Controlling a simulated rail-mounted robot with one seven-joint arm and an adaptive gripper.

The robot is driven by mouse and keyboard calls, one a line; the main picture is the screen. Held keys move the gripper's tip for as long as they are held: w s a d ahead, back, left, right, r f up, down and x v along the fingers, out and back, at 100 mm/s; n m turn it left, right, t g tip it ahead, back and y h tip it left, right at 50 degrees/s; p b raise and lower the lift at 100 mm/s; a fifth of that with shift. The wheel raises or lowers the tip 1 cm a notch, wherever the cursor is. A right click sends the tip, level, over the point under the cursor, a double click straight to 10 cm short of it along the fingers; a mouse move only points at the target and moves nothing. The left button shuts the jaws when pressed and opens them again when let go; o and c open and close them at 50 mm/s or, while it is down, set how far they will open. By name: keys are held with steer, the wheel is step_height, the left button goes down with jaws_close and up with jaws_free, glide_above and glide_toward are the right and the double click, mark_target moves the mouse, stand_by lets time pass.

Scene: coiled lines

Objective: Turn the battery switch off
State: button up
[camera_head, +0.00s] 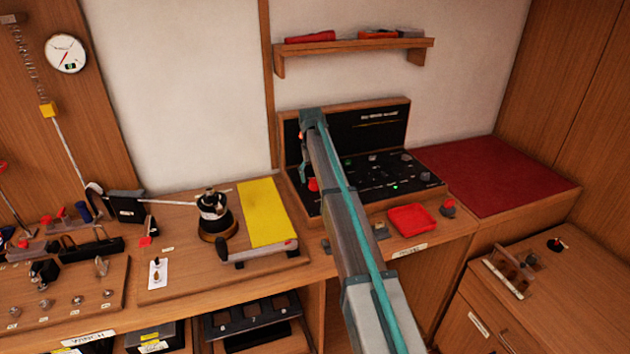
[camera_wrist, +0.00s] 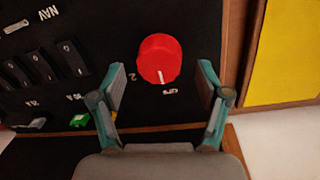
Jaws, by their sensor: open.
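The battery switch appears to be the red round knob (camera_wrist: 160,60) with a white pointer line, on the black panel (camera_wrist: 100,25) in the wrist view. The pointer faces the printed word at the bottom; a "2" is printed at its lower left. My gripper (camera_wrist: 162,85) is open, with one finger on each side of the knob and visible gaps to both. I cannot tell how far the fingertips are above the panel. In the head view the red knob (camera_head: 313,184) shows at the panel's left, partly hidden by my arm.
Black rocker switches (camera_wrist: 37,68) and a green button (camera_wrist: 80,119) lie left of the knob in the wrist view. A yellow mat (camera_head: 262,213) lies left of the panel.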

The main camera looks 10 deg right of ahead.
mark_target(313, 180)
step_height(313, 180, up, 10)
steer(key=shift+a, duration=0.3)
